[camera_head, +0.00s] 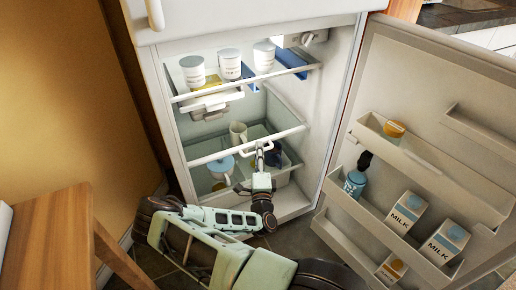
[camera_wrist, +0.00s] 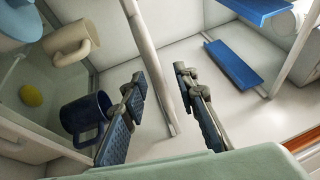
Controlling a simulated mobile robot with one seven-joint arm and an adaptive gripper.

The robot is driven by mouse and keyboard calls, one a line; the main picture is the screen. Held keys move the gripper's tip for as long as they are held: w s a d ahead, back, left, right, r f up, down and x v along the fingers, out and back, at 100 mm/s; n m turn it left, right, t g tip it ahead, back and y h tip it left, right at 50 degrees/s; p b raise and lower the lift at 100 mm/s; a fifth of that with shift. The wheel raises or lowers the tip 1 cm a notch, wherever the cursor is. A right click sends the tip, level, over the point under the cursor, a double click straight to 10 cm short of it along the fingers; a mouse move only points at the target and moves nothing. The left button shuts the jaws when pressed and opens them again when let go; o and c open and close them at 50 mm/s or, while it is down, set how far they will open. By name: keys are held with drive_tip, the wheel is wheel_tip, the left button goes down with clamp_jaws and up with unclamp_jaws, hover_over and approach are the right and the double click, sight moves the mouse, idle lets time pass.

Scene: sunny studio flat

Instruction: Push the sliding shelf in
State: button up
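The shelf in the middle of the open fridge has a white front bar (camera_head: 212,157) and a clear, glass-like surface. A cream mug (camera_head: 238,132) shows at this shelf. My gripper (camera_head: 263,148) is at the bar, right of its middle. In the wrist view, a white bar (camera_wrist: 145,45) runs between the two spread fingers of my gripper (camera_wrist: 159,75). The fingers look open, with gaps beside the bar; I cannot tell whether either touches it. The wrist view also shows the cream mug (camera_wrist: 70,44) and a dark blue mug (camera_wrist: 84,117) left of the fingers.
Several white cups (camera_head: 229,64) stand on the upper shelf, beside blue pieces (camera_head: 290,60). A light blue cup (camera_head: 221,168) shows lower left. The open fridge door (camera_head: 400,80) stands right, with milk cartons (camera_head: 406,213) in its racks. A wooden table (camera_head: 50,245) is at left.

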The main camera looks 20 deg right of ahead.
sight(254, 146)
drive_tip(key=shift+w, duration=0.15)
clamp_jaws()
drive_tip(key=shift+r, duration=0.1)
drive_tip(key=w, duration=0.4)
drive_tip(key=shift+w, duration=0.2)
drive_tip(key=shift+r, duration=0.1)
